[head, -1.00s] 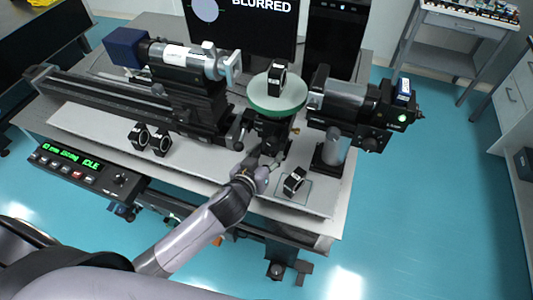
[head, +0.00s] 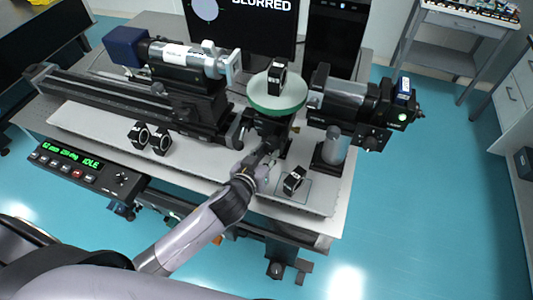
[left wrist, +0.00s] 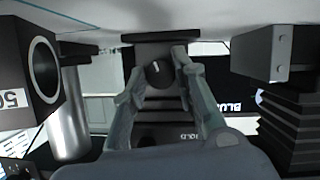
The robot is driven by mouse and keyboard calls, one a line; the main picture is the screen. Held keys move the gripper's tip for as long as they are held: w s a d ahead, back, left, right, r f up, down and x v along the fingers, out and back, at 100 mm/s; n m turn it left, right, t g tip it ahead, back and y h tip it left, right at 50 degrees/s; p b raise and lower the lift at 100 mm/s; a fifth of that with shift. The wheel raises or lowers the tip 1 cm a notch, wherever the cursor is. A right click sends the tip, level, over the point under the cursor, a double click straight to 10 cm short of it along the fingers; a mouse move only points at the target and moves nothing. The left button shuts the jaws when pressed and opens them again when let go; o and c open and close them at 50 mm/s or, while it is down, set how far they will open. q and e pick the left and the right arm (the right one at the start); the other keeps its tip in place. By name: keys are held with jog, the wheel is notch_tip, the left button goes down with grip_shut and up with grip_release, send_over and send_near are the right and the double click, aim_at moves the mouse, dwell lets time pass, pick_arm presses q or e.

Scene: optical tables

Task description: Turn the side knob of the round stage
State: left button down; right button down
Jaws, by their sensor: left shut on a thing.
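The round stage (head: 262,100) is a green disc on a dark mount at the table's middle in the head view. A black ring holder (head: 277,77) stands upright on it. My left gripper (head: 266,154) reaches up to the front of the mount, just below the disc. In the left wrist view, the side knob (left wrist: 155,71) is dark and round with a white mark line. It sits between the two fingers of my left gripper (left wrist: 160,72), which is shut on it. In the head view the knob is hidden by the gripper. My right gripper is not in view.
A black ring holder (head: 294,180) stands right of my gripper, and two more (head: 150,139) stand to the left. A long rail with a tube (head: 180,56) lies left of the stage, a camera-like unit (head: 345,97) right.

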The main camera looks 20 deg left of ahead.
pick_arm(q)
jog(key=shift+m+y+p, duration=0.3)
jog(key=shift+m+y, duration=0.4)
jog(key=shift+m, duration=0.2)
jog(key=c, duration=1.3)
grip_release()
jog(key=shift+s, duration=0.1)
jog(key=v, duration=1.1)
jog(key=shift+s+r, duration=0.25)
jog(key=shift+s, duration=0.1)
